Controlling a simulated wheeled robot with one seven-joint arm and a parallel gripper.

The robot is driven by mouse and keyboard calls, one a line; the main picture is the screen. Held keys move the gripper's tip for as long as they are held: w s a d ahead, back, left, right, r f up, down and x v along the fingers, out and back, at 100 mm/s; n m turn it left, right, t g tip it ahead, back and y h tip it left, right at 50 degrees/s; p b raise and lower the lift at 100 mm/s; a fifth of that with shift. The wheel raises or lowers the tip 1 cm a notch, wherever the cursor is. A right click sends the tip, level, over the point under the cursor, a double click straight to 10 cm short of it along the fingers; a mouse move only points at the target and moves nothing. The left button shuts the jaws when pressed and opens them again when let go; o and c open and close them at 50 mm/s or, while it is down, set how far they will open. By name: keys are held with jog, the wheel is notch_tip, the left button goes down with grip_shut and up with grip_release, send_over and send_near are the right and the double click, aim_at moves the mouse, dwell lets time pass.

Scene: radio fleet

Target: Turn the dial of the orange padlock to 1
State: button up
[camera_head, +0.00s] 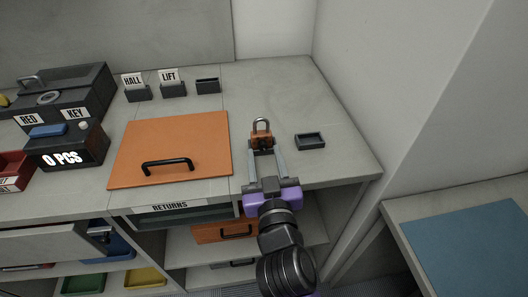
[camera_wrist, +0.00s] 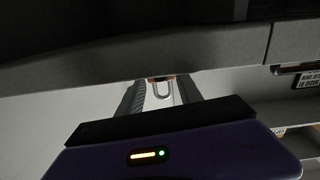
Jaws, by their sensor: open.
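I cannot tell whether the fingers touch the padlock.
A small dark tray (camera_head: 310,141) lies close on the right. An orange panel with a black handle (camera_head: 168,165) lies on the left. Holders marked HALL (camera_head: 135,88) and LIFT (camera_head: 171,84) stand behind. The wall rises at the right. The counter behind the padlock is clear.

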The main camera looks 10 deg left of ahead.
jog(key=v, duration=0.6)
jog(key=shift+s, duration=0.1)
